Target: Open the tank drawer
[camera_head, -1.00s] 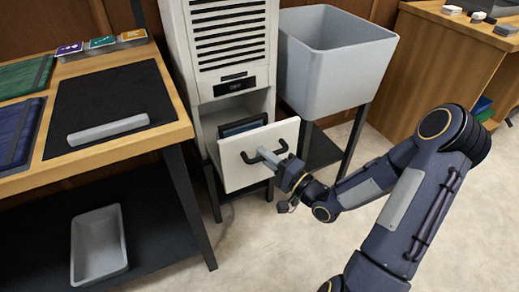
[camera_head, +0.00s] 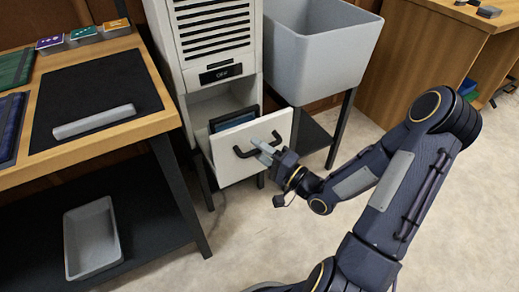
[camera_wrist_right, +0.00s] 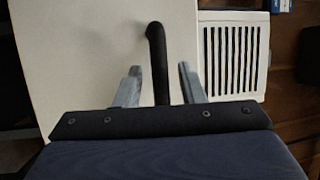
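The tank drawer (camera_head: 228,165) has a white front and stands partly out of the tall white unit (camera_head: 211,45). A dark container with a blue top (camera_head: 233,120), perhaps the tank, shows inside it behind the front. The black bar handle (camera_head: 243,154) is on the drawer front. My right gripper (camera_head: 266,150) is at the handle. In the right wrist view the handle (camera_wrist_right: 158,55) lies between the two grey fingers of my right gripper (camera_wrist_right: 159,75), with a visible gap on each side. My left gripper is not in view.
A grey open bin (camera_head: 325,55) on dark legs stands right of the unit. A wooden workbench (camera_head: 160,122) with a black mat is close on the left, with a grey tray (camera_head: 115,245) on its lower shelf. Bare floor (camera_head: 235,245) lies in front of the drawer.

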